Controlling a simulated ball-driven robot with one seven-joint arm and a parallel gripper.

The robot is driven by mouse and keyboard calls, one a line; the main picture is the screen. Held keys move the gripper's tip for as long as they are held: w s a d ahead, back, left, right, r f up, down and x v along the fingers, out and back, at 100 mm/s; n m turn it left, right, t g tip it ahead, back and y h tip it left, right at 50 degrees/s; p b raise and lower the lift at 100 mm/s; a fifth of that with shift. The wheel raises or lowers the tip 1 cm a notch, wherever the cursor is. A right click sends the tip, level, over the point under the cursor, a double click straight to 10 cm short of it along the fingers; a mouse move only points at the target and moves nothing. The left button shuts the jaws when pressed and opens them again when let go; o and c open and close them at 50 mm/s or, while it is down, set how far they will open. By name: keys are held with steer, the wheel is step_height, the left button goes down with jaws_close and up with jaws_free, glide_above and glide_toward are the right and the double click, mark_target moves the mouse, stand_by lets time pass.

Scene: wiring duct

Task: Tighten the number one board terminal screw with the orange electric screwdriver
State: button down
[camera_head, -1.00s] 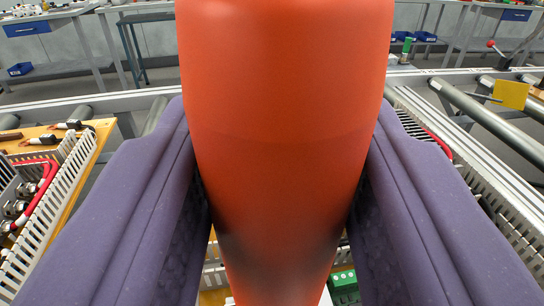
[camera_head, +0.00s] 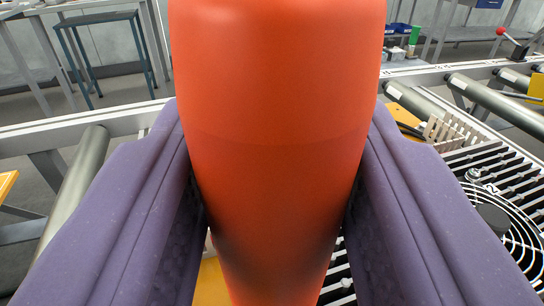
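The orange electric screwdriver (camera_head: 275,130) fills the middle of the view, upright and narrowing toward the bottom edge. My gripper (camera_head: 275,215) is shut on it, with one purple finger pressed against each side. The screwdriver's tip is out of view below the picture. The board terminal and its number one screw cannot be made out; the screwdriver and the fingers cover the area below.
At the right are a slotted grey panel (camera_head: 470,155) and a round fan grille (camera_head: 515,235). Conveyor rollers (camera_head: 500,100) and a rail (camera_head: 60,125) run behind. A roller (camera_head: 75,190) lies at left. Workbenches and a stool (camera_head: 105,50) stand farther back.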

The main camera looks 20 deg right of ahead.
steer(key=shift+s+r, duration=0.1)
steer(key=shift+r, duration=0.05)
steer(key=shift+f+b, duration=0.2)
steer(key=shift+b, duration=0.2)
step_height(320, 180, down, 5)
steer(key=b, duration=0.4)
steer(key=shift+b, duration=0.75)
stand_by(0.8)
